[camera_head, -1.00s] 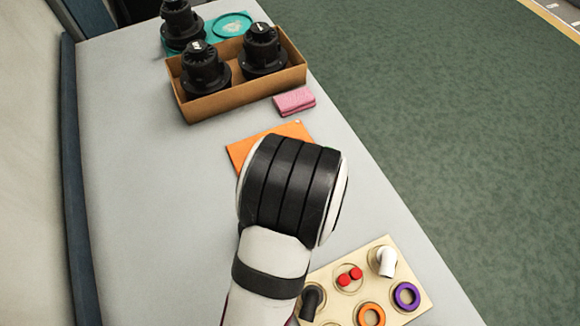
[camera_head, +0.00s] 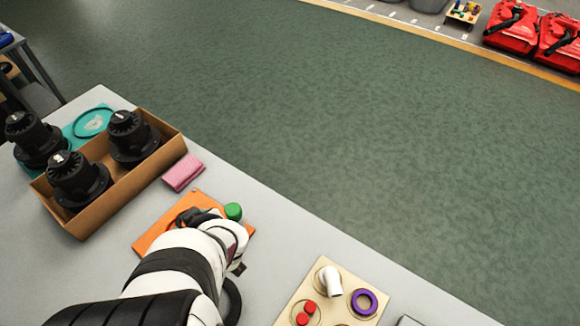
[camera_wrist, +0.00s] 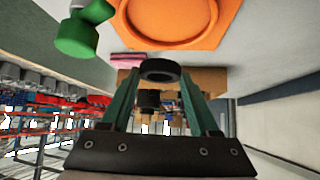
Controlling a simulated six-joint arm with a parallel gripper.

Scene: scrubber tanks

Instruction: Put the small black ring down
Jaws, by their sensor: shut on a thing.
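The small black ring (camera_wrist: 160,70) is held between the green fingers of my gripper (camera_wrist: 160,78) in the wrist view. The orange mat (camera_head: 150,240) lies on the grey table in the head view. It also shows in the wrist view (camera_wrist: 205,38), with a round orange recess on it, close to the ring. A green piece (camera_head: 233,211) is beside my wrist; it shows in the wrist view (camera_wrist: 76,38) too. My wrist is over the mat's near right part and hides most of the fingers and ring in the head view.
A cardboard box (camera_head: 110,200) with black caps is at the left. A pink block (camera_head: 183,172) lies between box and mat. A beige board (camera_head: 338,280) with fittings and a purple ring (camera_head: 364,301) is at the right. A dark curved piece (camera_head: 234,302) shows beside my arm.

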